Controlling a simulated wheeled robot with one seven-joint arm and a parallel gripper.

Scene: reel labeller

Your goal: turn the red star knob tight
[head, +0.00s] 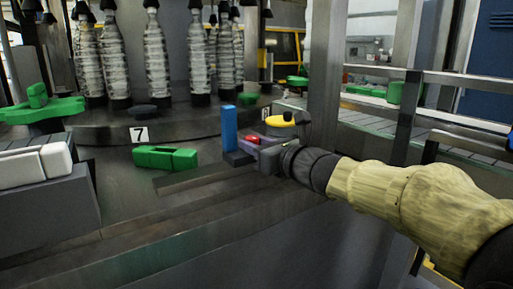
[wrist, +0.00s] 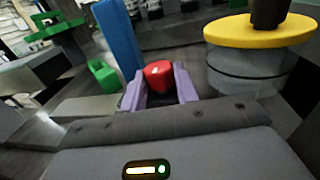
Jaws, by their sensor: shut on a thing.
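The red star knob (wrist: 158,76) sits between the two purple fingers of my gripper (wrist: 160,92) in the wrist view. The fingers close on it from both sides. In the head view a small red part of the knob (head: 252,140) shows beside my gripper (head: 257,145), next to the blue post. My gripper and arm hide most of the knob there. How far the knob is turned cannot be told.
A blue upright post (head: 229,128) stands close to my gripper on the left. A yellow disc (head: 281,121) is just behind it. A green block (head: 165,158) lies further left on the grey machine bed. Wrapped bottles (head: 157,55) stand behind. A metal railing (head: 408,105) is at right.

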